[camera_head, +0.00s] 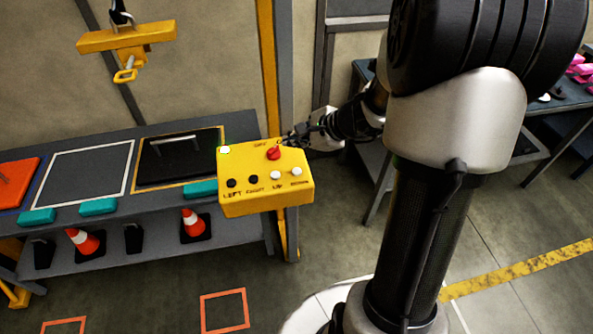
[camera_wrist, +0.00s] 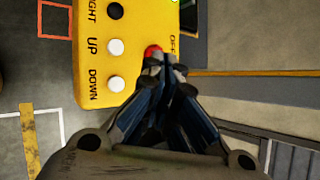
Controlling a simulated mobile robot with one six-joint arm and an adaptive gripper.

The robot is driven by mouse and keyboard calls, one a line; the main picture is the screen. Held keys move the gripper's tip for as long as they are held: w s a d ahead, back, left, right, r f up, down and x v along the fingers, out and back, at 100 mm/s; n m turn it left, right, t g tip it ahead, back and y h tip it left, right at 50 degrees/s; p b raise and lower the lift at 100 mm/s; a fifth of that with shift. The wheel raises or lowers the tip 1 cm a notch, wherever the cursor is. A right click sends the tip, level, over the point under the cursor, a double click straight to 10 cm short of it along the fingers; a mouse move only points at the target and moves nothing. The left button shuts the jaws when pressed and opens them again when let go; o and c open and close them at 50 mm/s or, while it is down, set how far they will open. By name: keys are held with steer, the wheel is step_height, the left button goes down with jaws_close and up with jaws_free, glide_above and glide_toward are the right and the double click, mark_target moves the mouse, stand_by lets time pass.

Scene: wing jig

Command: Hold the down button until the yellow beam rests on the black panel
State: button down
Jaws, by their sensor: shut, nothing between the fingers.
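The yellow beam (camera_head: 126,38) hangs from a hook at the upper left, clear of the table. The black panel (camera_head: 180,168) with a handle lies on the table, lower and to the right of the beam in the picture. The yellow control box (camera_head: 232,203) carries the white DOWN button (camera_head: 296,171), which also shows in the wrist view (camera_wrist: 117,84). My gripper (camera_head: 289,139) is at the box's far right edge. In the wrist view its closed, empty fingertips (camera_wrist: 166,62) are beside the red knob (camera_wrist: 152,51), apart from the DOWN button. Whether they touch the knob is unclear.
The white UP button (camera_wrist: 116,47) sits beside DOWN; black LEFT (camera_head: 231,183) and RIGHT (camera_head: 254,179) buttons are further left. Traffic cones (camera_head: 84,241) stand on the lower shelf.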

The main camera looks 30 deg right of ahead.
steer(key=b, duration=0.6)
glide_above(295, 173)
step_height(295, 173, down, 7)
steer(key=shift+d+f, duration=0.1)
steer(key=shift+f+b, duration=0.3)
steer(key=shift+f, duration=0.15)
stand_by(0.6)
steer(key=shift+f+b, duration=0.4)
steer(key=shift+b, duration=0.15)
steer(key=shift+f+b, duration=0.4)
steer(key=shift+b, duration=0.15)
stand_by(0.4)
stand_by(2.9)
steer(key=shift+r+p, duration=0.65)
steer(key=shift+r, duration=0.2)
steer(key=shift+r+p, duration=1.95)
steer(key=shift+r, duration=0.6)
